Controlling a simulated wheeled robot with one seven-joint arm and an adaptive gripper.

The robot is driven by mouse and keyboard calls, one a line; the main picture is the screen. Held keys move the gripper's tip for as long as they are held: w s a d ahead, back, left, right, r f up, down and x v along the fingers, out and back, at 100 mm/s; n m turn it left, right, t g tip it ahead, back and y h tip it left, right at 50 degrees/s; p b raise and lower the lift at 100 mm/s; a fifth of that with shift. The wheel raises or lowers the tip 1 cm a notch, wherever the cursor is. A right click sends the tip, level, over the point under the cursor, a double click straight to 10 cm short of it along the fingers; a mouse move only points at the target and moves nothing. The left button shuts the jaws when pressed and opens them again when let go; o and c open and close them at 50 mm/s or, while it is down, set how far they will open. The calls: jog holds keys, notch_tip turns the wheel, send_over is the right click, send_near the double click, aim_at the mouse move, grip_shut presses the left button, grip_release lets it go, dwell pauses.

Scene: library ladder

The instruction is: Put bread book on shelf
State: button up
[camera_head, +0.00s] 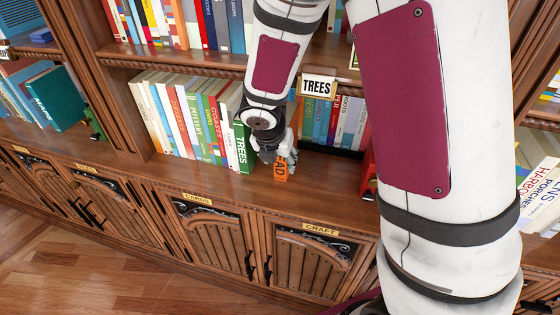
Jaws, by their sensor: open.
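An orange book (282,168) with dark letters ending in "EAD" stands roughly upright on the lower shelf's ledge, just right of a green book marked TREES (242,150). My gripper (277,152) is right at the orange book and covers its upper part. The gripper's fingers are open, small and partly hidden by the wrist, so I cannot tell whether they touch the book. The lower shelf (205,178) holds a row of books to the left of the gripper.
A TREES sign (318,86) hangs from the shelf edge above my gripper's right. More books (335,122) and a red bookend (369,175) stand to the right. Cabinets labelled CARDS and CRAFT (308,262) lie below. My arm hides much of the right side.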

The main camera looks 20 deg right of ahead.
jog(key=p+v, duration=0.1)
jog(key=v, duration=0.5)
jog(key=shift+s, duration=0.1)
dwell(0.3)
